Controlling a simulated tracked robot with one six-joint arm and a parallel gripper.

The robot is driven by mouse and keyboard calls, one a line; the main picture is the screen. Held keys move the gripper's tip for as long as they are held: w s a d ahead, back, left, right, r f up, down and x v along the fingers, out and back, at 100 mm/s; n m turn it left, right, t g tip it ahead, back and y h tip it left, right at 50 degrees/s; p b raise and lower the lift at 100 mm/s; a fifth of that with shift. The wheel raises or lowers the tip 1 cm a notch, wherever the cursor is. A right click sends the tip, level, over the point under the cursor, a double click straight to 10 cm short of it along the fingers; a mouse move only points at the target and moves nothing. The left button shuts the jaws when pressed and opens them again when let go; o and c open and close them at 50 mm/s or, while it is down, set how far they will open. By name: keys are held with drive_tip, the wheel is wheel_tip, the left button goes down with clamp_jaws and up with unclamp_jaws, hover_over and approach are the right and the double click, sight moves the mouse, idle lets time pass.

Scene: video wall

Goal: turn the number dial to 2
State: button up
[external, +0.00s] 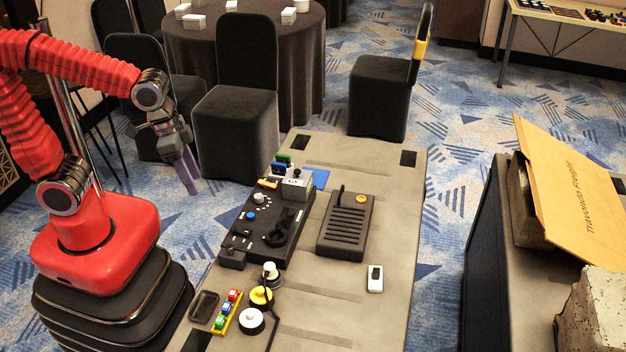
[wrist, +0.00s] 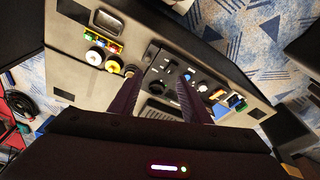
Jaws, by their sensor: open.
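A black control panel (external: 240,243) lies on the grey table, left of its middle. It carries a blue knob (external: 251,216) with white marks around it and a black round dial (external: 275,237) nearer the front. The numbers are too small to read, so I cannot tell which is the number dial or its setting. In the wrist view the blue knob (wrist: 187,77) shows near the right fingertip. My gripper (external: 188,182) has purple fingers pointing down, left of the table and apart from the panel. The wrist view shows my gripper (wrist: 158,78) with its fingers spread and nothing between them.
A black slotted box (external: 343,238) stands right of the panel, with a white device (external: 375,278) in front of it. Yellow and white round knobs (external: 261,297) and a strip of coloured switches (external: 227,312) are at the table's front left. Chairs stand behind.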

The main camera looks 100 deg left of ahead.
sight(258, 196)
drive_tip(key=w+a+f+n, duration=0.2)
drive_tip(key=a+n, duration=0.2)
drive_tip(key=a, duration=0.3)
drive_tip(key=w+a+f+n+g, duration=0.1)
drive_tip(key=w+a+f+n, duration=0.2)
drive_tip(key=a, duration=0.4)
drive_tip(key=w+a+f+n+g, duration=0.1)
drive_tip(key=w+a+f+n, duration=0.1)
drive_tip(key=a+n, duration=0.3)
drive_tip(key=w+a, duration=0.1)
drive_tip(key=a, duration=0.2)
drive_tip(key=shift+f+n+h, duration=0.3)
drive_tip(key=shift+n+h, duration=0.1)
drive_tip(key=shift+f, duration=0.15)
wheel_tip(258, 196, down, 14)
drive_tip(key=shift+r, duration=0.25)
drive_tip(key=shift+c, duration=0.3)
drive_tip(key=c, duration=1)
